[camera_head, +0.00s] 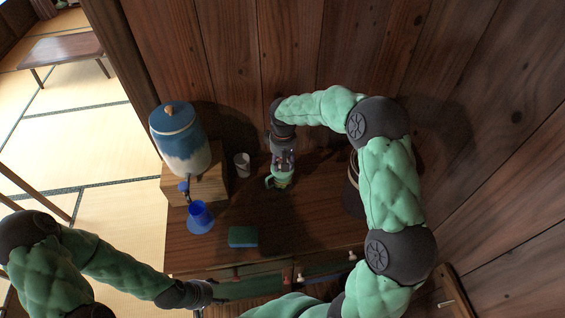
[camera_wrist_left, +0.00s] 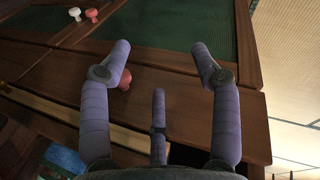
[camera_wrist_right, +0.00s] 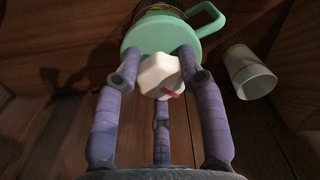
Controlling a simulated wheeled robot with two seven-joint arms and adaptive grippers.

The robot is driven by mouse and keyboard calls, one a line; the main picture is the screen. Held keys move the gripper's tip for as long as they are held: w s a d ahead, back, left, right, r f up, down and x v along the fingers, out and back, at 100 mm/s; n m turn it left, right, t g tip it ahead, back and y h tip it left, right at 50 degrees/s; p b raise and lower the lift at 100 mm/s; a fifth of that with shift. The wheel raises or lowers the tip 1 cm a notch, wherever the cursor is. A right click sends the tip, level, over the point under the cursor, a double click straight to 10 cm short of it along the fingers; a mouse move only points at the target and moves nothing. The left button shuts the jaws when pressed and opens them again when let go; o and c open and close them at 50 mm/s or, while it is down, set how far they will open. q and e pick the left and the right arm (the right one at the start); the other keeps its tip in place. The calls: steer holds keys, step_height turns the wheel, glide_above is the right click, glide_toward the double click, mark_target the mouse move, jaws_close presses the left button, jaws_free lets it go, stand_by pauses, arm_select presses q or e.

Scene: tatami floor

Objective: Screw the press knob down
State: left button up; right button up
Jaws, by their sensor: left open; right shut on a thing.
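The press (camera_head: 279,181) is a small green vessel with a handle, standing on the wooden counter under my right gripper (camera_head: 284,158). The right wrist view shows its round green top (camera_wrist_right: 150,33) and looped handle. A white faceted knob (camera_wrist_right: 157,70) with a red mark sits between my right fingertips (camera_wrist_right: 158,70), which are shut on it. The knob overlaps the green top; any gap under it is hidden. My left gripper (camera_wrist_left: 165,60) is open and empty, low by the counter's front. In the head view only its dark wrist end shows clearly.
A blue-and-white dispenser (camera_head: 180,140) stands on a wooden box (camera_head: 205,177), with a blue cup (camera_head: 200,217) below its tap. A white cup (camera_head: 242,165) and green sponge (camera_head: 243,237) are on the counter. A wooden wall (camera_head: 290,60) rises behind. Drawer knobs (camera_wrist_left: 92,14) line the front.

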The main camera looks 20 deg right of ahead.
steer(key=m, duration=0.1)
steer(key=f+m, duration=0.1)
steer(key=m, duration=0.1)
steer(key=m+b, duration=0.1)
steer(key=shift+s+a+f+m, duration=0.2)
steer(key=shift+s+a+m, duration=0.1)
steer(key=shift+s, duration=0.1)
steer(key=shift+m, duration=1.3)
steer(key=o, duration=0.8)
steer(key=shift+w, duration=0.1)
steer(key=shift+o, duration=0.2)
steer(key=shift+w+d+r+p, duration=0.15)
steer(key=shift+r+p, duration=0.65)
steer(key=shift+r, duration=0.65)
steer(key=shift+w+r+p, duration=0.1)
steer(key=shift+r+p, duration=0.7)
steer(key=shift+r, duration=0.6)
steer(key=shift+r+p, duration=1.4)
steer(key=shift+r, duration=0.7)
